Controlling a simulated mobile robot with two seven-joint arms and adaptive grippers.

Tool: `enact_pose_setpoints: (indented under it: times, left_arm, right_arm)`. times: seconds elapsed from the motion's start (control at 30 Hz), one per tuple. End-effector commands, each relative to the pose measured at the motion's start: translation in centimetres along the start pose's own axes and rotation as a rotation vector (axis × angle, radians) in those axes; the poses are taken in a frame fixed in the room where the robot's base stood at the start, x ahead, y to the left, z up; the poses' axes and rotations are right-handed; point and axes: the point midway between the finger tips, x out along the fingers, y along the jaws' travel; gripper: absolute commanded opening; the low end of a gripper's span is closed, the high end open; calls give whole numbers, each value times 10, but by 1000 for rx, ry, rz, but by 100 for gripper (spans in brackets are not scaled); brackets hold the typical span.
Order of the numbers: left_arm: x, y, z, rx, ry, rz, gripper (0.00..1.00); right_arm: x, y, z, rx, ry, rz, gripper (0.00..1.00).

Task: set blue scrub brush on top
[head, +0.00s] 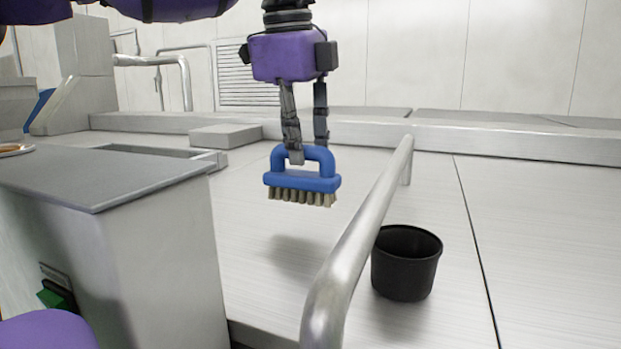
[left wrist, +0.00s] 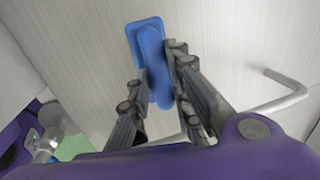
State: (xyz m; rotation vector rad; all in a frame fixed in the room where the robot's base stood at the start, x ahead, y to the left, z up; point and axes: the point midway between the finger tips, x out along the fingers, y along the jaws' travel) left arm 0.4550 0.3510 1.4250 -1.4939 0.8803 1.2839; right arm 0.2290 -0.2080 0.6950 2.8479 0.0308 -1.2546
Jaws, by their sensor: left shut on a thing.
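The blue scrub brush (head: 302,183) has a looped handle and pale bristles pointing down. It hangs level in the air above the light metal surface, and its shadow falls on the surface below it. My left gripper (head: 308,155) comes down from above and is shut on the brush's handle. In the left wrist view the blue brush (left wrist: 146,50) shows between the fingers of my left gripper (left wrist: 160,85), seen from above. My right gripper is not in view.
A metal rail (head: 355,245) runs close to the right of the brush. Beyond it a black pot (head: 406,262) stands on the surface. A grey-topped cabinet (head: 100,172) is at left, with a green button (head: 52,297) on its side. A low block (head: 226,136) lies behind.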

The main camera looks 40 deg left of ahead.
Motion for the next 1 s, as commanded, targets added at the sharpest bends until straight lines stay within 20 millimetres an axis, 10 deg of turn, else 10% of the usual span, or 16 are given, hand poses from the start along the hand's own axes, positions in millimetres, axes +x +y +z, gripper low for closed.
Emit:
enact_pose_setpoints:
  times: [0.8, 0.83, 1.0]
  left_arm:
    - [53, 10, 0, -1, -1, 0, 0]
    - [54, 10, 0, -1, -1, 1, 20]
    - [54, 10, 0, -2, -1, 1, 37]
  right_arm:
    - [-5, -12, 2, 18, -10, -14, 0]
    - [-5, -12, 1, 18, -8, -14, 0]
    - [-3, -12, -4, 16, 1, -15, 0]
